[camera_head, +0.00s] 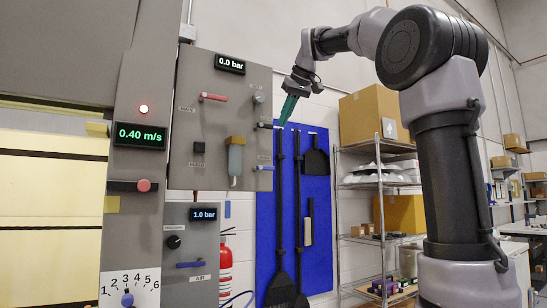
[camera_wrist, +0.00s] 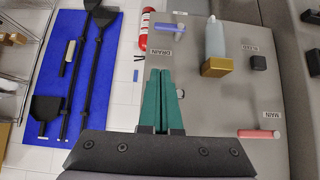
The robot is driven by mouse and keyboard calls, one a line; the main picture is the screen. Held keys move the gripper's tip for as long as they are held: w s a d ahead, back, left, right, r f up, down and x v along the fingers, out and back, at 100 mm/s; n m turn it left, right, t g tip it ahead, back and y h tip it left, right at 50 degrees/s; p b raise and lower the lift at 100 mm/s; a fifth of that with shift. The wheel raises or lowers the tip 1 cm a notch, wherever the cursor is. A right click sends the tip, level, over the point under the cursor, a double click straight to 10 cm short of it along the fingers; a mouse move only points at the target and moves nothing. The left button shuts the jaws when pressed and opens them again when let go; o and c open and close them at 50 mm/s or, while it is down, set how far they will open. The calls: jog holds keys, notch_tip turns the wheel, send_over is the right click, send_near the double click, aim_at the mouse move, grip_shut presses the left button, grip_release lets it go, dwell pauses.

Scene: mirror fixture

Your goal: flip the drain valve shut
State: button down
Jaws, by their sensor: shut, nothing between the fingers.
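The drain valve has a short lilac-blue lever (camera_wrist: 168,25) beside the DRAIN label in the wrist view. It lies roughly crosswise at the panel's edge. In the head view the lever (camera_head: 264,168) is low on the right edge of the grey upper panel and lies about level. My gripper (camera_head: 283,121) is shut and empty, its teal fingers slanting down just right of the panel, above the drain lever. In the wrist view my gripper (camera_wrist: 160,72) has its fingertips short of the DRAIN label, apart from the lever.
The grey panel (camera_head: 205,145) also carries a red MAIN lever (camera_head: 213,97) and a filter bowl (camera_head: 235,160). A blue tool board (camera_head: 318,240) hangs behind. A red extinguisher (camera_head: 226,262) stands below.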

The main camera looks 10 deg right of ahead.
send_over(266, 168)
jog(key=d, duration=0.2)
notch_tip(266, 168, down, 7)
jog(key=shift+s+d+f, duration=0.1)
jog(key=shift+f, duration=0.95)
jog(key=shift+s+f, duration=0.1)
jog(key=shift+f, duration=0.9)
